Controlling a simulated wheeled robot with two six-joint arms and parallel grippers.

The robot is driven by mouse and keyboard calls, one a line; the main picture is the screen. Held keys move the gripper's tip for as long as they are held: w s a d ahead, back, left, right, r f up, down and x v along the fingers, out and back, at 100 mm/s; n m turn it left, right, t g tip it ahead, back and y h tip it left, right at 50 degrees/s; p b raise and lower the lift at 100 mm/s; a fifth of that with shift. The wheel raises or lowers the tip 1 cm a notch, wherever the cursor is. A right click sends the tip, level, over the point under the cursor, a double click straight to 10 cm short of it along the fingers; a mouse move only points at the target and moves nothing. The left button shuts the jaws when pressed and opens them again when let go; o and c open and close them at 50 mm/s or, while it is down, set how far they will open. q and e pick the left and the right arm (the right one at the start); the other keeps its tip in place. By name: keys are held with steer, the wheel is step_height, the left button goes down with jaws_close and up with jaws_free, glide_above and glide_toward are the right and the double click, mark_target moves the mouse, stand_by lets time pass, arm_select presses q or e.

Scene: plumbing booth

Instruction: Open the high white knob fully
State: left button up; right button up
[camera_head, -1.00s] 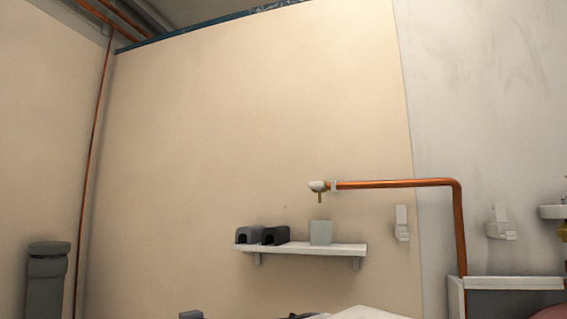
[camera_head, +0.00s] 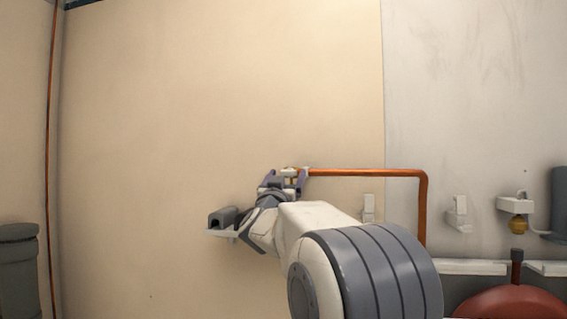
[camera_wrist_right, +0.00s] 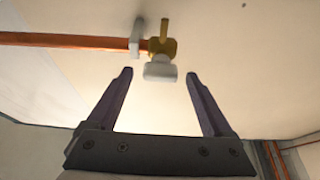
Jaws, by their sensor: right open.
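The white knob (camera_wrist_right: 160,71) sits on a brass valve (camera_wrist_right: 163,47) at the end of a copper pipe, with a brass stem pointing up in the right wrist view. My right gripper (camera_head: 287,176) is open, its two dark fingers pointing at the valve. In the right wrist view the knob lies between and slightly beyond the fingertips, and a gap shows on each side of it. In the head view my gripper and arm largely cover the valve. My left gripper is not in view.
The copper pipe (camera_head: 365,172) runs right along the wall, then turns down. A white clip (camera_wrist_right: 137,38) holds it beside the valve. A shelf (camera_head: 219,234) with a dark grey block (camera_head: 223,217) is below, partly behind my arm. White wall fittings (camera_head: 457,214) are to the right.

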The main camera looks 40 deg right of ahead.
steer(key=shift+p+x, duration=0.5)
steer(key=shift+x, duration=0.8)
jaws_close()
